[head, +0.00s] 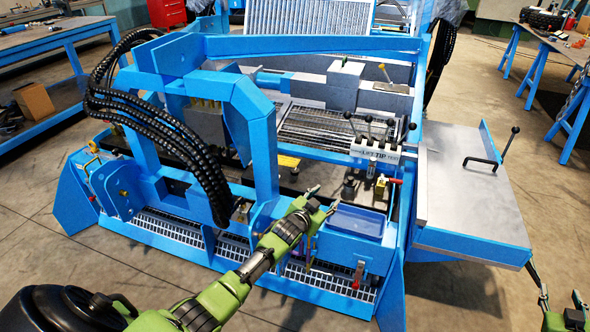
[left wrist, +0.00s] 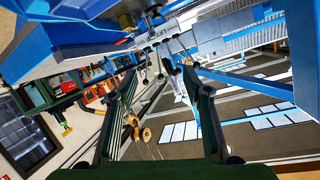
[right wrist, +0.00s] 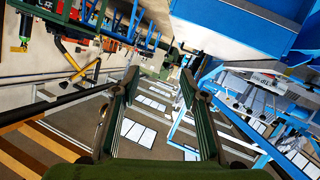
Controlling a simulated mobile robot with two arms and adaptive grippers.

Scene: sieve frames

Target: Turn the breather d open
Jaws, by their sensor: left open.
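No label for breather d can be read, so I cannot tell for sure which part it is. A small dark cap-like fitting (head: 349,187) stands behind the blue tray, with a small yellow part (head: 381,187) to its right. My left gripper (head: 325,198) is open and empty in front of that fitting, at the left end of the tray. In the left wrist view its fingers (left wrist: 160,73) stand wide apart, with brass-coloured round parts (left wrist: 137,128) showing between them. My right gripper (head: 559,296) is low at the far right, open and empty; its fingers (right wrist: 160,78) stand apart.
The blue machine frame (head: 262,120) with black hoses (head: 150,125) rises left of my left gripper. The blue tray (head: 357,221) lies just right of it. A lever bank (head: 377,152) stands behind. A grey side table (head: 465,190) is at right. Floor is clear in front.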

